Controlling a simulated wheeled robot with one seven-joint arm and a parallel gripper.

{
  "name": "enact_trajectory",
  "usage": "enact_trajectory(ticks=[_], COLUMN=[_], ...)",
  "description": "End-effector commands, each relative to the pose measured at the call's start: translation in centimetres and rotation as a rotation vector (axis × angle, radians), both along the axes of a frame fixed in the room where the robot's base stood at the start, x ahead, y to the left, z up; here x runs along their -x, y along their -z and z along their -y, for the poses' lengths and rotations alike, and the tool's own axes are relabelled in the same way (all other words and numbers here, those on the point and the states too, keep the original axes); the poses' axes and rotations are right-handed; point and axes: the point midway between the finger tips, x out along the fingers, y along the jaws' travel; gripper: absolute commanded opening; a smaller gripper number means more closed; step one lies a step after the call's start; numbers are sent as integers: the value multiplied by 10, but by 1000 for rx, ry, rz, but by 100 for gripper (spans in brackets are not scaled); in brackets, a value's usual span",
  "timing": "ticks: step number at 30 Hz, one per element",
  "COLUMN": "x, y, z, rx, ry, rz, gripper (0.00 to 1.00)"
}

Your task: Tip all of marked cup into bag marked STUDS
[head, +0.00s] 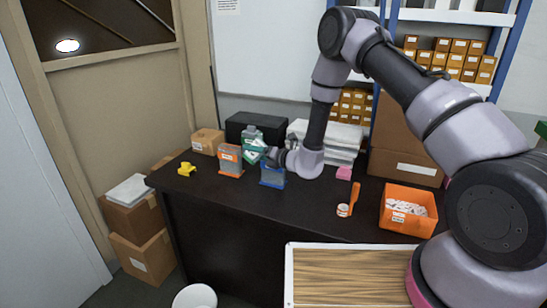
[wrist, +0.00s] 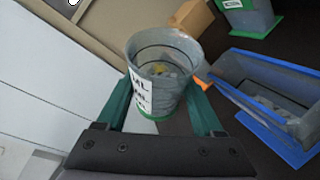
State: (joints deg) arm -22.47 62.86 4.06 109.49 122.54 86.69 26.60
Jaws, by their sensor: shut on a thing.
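My gripper (head: 268,156) is shut on a clear grey cup (wrist: 150,100) with a green base and a white label. In the wrist view my gripper's green fingers (wrist: 160,92) clasp its sides, and small pieces lie inside it. In the head view it is partly hidden, above and among three open containers. These are an orange one (head: 230,161) on the left, a blue one (head: 272,176) in front and a green one (head: 252,138) behind. The blue-rimmed one (wrist: 265,112) is right of the cup in the wrist view. Their labels are too small to read.
The dark counter (head: 310,208) also holds a yellow object (head: 186,169), a small cardboard box (head: 207,141), a black box (head: 243,122) and a pink block (head: 344,173). An orange bin (head: 408,209) with white items and a small orange-and-white tub (head: 343,210) stand at right.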

Motion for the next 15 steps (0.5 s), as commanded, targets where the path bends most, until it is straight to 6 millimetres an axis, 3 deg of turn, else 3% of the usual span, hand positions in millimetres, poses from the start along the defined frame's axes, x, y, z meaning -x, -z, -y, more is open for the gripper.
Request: enact_trajectory(ticks=[15], x=[0], y=[10], z=[0], rx=[-59], ry=[0], rz=[-40], gripper=[13])
